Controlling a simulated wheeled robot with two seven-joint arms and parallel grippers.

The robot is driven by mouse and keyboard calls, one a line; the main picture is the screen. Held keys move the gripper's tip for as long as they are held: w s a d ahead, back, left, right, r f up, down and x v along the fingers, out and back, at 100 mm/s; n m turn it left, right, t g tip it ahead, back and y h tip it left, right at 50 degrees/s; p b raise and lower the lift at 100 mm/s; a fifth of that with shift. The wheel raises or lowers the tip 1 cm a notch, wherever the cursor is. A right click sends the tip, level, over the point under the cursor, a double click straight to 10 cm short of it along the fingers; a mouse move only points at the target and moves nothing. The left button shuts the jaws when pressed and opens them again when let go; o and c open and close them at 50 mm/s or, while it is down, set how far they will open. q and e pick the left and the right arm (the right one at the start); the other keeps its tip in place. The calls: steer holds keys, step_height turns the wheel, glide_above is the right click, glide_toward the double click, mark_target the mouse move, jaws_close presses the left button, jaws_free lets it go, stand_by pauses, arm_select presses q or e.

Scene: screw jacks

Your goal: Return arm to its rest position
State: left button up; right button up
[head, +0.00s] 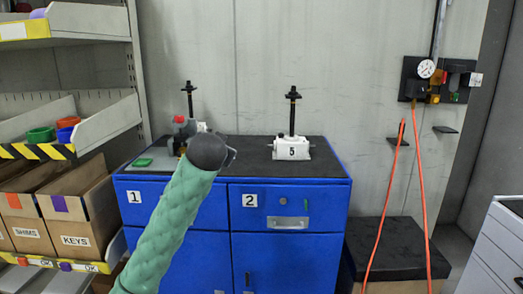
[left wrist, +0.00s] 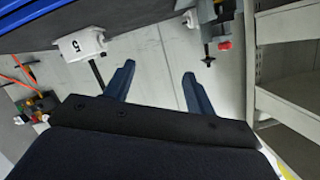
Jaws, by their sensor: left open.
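My left arm, in a green padded sleeve, rises from the lower left in the head view and ends in a dark wrist in front of the cabinet top. That wrist hides most of the gripper there. In the left wrist view my left gripper (left wrist: 160,70) is open, with nothing between its two blue fingers. A white screw jack marked 5 (head: 292,149) stands upright on the cabinet, right of the wrist; it also shows in the left wrist view (left wrist: 80,42). A second jack's dark screw (head: 188,100) rises behind the wrist, its base partly hidden. My right gripper is out of view.
The blue cabinet (head: 290,250) has a dark top with a green piece (head: 142,162) at left. Shelves with boxes (head: 80,215) stand at left. An orange hose (head: 420,180) hangs by a dark-topped box (head: 390,243) at right.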

arm_select(q)
steer(key=s+f+n+g+h+p, duration=0.1)
steer(key=s+f+g+p, duration=0.2)
steer(key=s+f, duration=2.1)
steer(key=s+a+f+n+g+h+p, duration=0.1)
steer(key=s+f+g, duration=0.8)
steer(key=s+f, duration=1.6)
steer(key=s+n+p, duration=0.1)
steer(key=s+p, duration=0.1)
steer(key=s, duration=0.2)
steer(key=shift+s+a+g+h, duration=0.15)
steer(key=shift+s+g+h, duration=0.1)
steer(key=shift+g+h, duration=0.05)
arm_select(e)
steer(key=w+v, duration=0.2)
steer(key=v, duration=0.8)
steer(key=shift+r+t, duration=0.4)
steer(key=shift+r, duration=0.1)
